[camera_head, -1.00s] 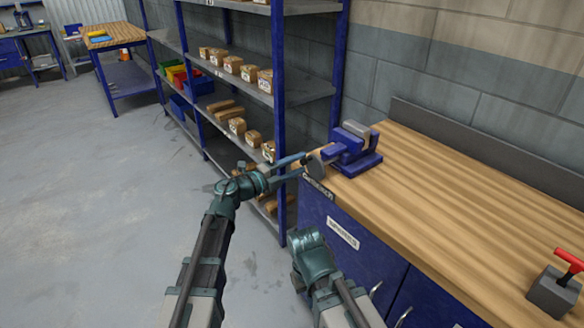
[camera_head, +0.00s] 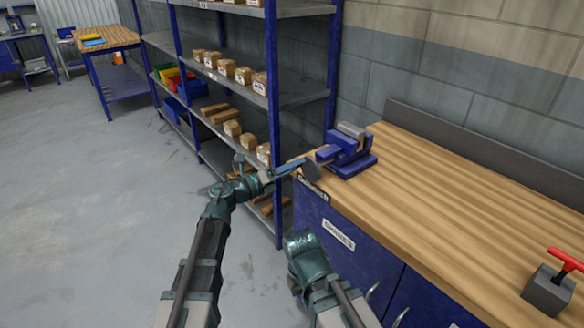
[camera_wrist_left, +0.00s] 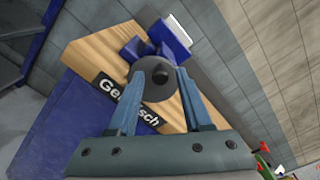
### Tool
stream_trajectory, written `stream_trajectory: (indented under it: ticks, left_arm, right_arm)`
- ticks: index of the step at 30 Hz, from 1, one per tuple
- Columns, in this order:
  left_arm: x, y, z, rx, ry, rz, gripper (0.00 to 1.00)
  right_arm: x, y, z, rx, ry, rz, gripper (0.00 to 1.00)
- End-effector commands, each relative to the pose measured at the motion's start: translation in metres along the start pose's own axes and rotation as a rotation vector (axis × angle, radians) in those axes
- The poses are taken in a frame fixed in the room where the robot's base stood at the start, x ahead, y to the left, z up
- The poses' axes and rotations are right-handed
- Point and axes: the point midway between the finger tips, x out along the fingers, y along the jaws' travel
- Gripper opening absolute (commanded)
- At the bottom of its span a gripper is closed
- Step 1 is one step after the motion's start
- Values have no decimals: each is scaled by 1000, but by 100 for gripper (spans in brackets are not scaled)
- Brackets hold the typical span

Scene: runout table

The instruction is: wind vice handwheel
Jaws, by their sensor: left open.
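My left gripper (camera_head: 300,168) is open at the handwheel. In the left wrist view, the handwheel (camera_wrist_left: 158,82) shows as a dark disc between the two blue fingers, one on each side. I cannot tell whether the fingers touch it. The vice body (camera_wrist_left: 168,40) lies just beyond and is partly hidden by the wheel. My right arm shows at the bottom, but its gripper is out of view.
The workbench (camera_head: 455,190) has blue cabinet doors below. A grey block with a red handle (camera_head: 548,288) sits at its right. A blue shelf rack (camera_head: 276,110) with boxes stands close behind my left arm. Open floor (camera_head: 95,210) lies to the left.

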Motion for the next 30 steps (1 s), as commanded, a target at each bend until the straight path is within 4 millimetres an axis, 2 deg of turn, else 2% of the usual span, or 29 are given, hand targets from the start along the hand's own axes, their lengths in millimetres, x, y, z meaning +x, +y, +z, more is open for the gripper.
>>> stream_trajectory:
  ticks: [9, 20, 28, 30]
  left_arm:
    - [0, 0, 0, 384, 0, 0, 50]
    - [0, 0, 0, 444, 0, 0, 50]
    - [0, 0, 0, 442, 0, 0, 3]
    - [0, 0, 0, 442, 0, 0, 0]
  right_arm:
    - [0, 0, 0, 0, 0, 0, 0]
    - [0, 0, 0, 0, 0, 0, 0]
    - [0, 0, 0, 0, 0, 0, 0]
    - [0, 0, 0, 0, 0, 0, 0]
